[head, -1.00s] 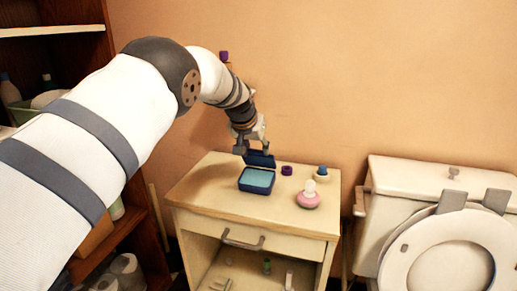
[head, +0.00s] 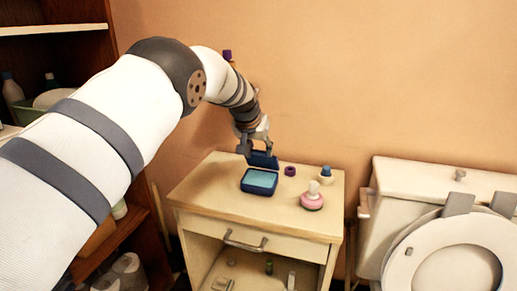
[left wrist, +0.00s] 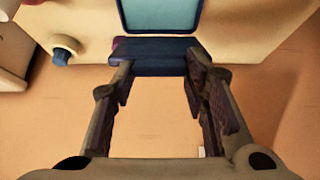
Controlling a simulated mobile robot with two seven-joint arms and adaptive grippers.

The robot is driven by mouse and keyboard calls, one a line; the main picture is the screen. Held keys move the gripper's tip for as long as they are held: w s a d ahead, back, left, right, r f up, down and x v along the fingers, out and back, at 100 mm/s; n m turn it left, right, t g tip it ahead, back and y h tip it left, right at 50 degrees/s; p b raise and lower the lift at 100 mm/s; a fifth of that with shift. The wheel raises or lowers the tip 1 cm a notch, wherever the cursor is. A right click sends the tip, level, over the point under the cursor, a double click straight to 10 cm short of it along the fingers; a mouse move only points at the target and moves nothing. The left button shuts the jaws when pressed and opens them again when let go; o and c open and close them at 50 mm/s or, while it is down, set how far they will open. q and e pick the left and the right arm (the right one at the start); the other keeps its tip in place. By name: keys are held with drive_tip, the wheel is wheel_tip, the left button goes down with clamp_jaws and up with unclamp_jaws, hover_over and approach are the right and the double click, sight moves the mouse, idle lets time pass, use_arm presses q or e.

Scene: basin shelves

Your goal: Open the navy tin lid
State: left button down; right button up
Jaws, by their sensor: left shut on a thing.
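The navy tin (head: 258,190) sits on top of the cream cabinet with its light blue inside showing. Its navy lid (head: 264,160) stands raised at the tin's back edge, tilted up away from the opening. My left gripper (head: 257,149) is at the lid from behind and above. My right gripper is in neither view.
On the cabinet top (head: 215,185), right of the tin, stand a purple cap (head: 290,171), a blue-topped cream jar (head: 326,174) and a pink-based bottle (head: 312,200). A toilet (head: 460,250) is at the right, a dark wooden shelf (head: 75,50) at the left. The wall is close behind.

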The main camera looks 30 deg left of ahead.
use_arm(q)
drive_tip(key=shift+r, duration=0.1)
drive_tip(key=c, duration=0.9)
unclamp_jaws()
drive_tip(key=v, duration=1.2)
